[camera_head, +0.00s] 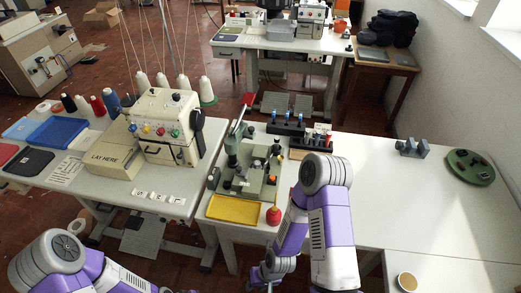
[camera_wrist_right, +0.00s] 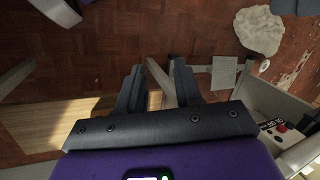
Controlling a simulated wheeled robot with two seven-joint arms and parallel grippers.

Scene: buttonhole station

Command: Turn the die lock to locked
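The green press (camera_head: 246,160) stands on the middle table, with a column, dark knobs and a long red-ended lever (camera_head: 243,108). The die lock is too small to pick out on it, so I cannot tell its position. My right gripper (camera_head: 268,277) is at the bottom of the head view, in front of and below the press table's front edge. In the right wrist view its two dark fingers (camera_wrist_right: 158,85) are apart with nothing between them. Only a dark bit of my left gripper seems to show at the bottom edge of the head view.
A cream sewing machine (camera_head: 168,127) is on the left table. Dark racks (camera_head: 286,126) stand behind the press. The white table (camera_head: 385,205) at right is largely clear.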

